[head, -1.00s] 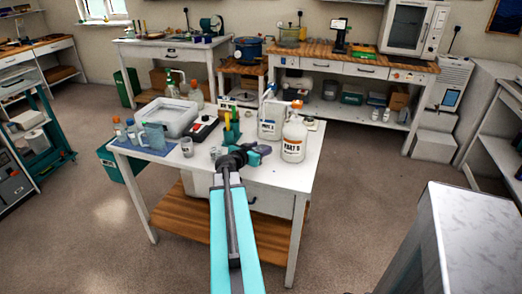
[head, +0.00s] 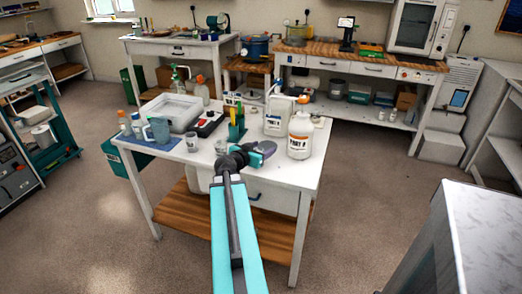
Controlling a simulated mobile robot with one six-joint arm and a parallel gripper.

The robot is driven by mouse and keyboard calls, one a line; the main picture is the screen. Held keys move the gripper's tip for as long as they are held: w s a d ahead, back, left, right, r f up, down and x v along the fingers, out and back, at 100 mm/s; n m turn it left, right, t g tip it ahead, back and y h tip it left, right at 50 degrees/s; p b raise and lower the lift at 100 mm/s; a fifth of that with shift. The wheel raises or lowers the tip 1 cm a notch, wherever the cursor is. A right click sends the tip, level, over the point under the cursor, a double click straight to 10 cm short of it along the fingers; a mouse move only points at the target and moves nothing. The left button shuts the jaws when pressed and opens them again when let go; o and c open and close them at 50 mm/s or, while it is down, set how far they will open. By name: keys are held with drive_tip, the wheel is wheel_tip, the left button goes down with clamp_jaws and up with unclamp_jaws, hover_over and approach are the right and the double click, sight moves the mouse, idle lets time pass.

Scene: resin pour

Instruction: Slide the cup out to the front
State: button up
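Two small grey cups stand on the white table: one cup (head: 192,143) near the left front part, and another cup (head: 220,147) just left of my arm's wrist. I cannot tell which of them the task means. A larger blue-grey jug (head: 160,130) stands on the blue mat to their left. My gripper (head: 268,149) is over the right front part of the table, right of both cups and apart from them. It is small and partly behind my own wrist, so its fingers are not clear.
A white bottle labelled PART (head: 300,137) stands close to the right of my gripper, with a white jug (head: 277,116) behind it. A white tray (head: 171,112), a red-black device (head: 208,124) and a green-yellow holder (head: 236,130) stand farther back. The table's front edge looks clear.

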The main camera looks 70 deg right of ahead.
sight(260, 148)
drive_tip(key=shift+o, duration=0.7)
drive_tip(key=shift+b+v, duration=0.35)
drive_tip(key=shift+v, duration=1.2)
drive_tip(key=shift+d+r+p, duration=0.15)
drive_tip(key=shift+p, duration=0.4)
drive_tip(key=shift+w+p, duration=0.1)
drive_tip(key=shift+p, duration=0.5)
drive_tip(key=p, duration=0.4)
drive_tip(key=shift+a+r, duration=0.15)
drive_tip(key=shift+a, duration=0.1)
drive_tip(key=p+v, duration=0.2)
drive_tip(key=p, duration=0.8)
drive_tip(key=shift+a, duration=0.1)
